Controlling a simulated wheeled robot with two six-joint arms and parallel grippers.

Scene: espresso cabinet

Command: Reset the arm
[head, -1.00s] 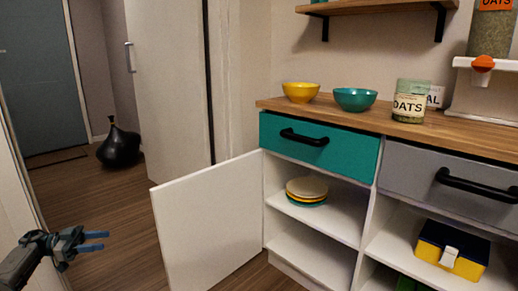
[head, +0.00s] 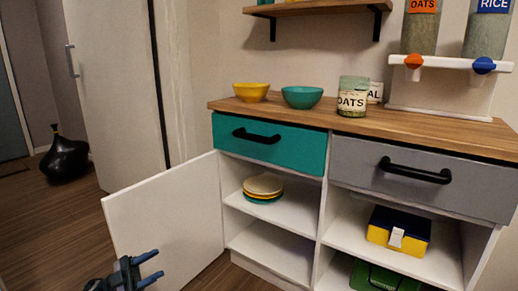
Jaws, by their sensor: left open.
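My left gripper (head: 151,268) is at the bottom left of the head view, with two blue fingers spread apart and nothing between them. It shows in front of the lower part of the open white cabinet door (head: 165,215). I cannot tell whether it touches the door. My right gripper is not in view.
The cabinet has a teal drawer (head: 285,150) and a grey drawer (head: 370,172), both shut. Stacked plates (head: 263,186) and a yellow-and-blue box (head: 398,232) sit on its shelves. A yellow bowl (head: 251,92), teal bowl (head: 302,97) and oats jar (head: 352,100) stand on the counter.

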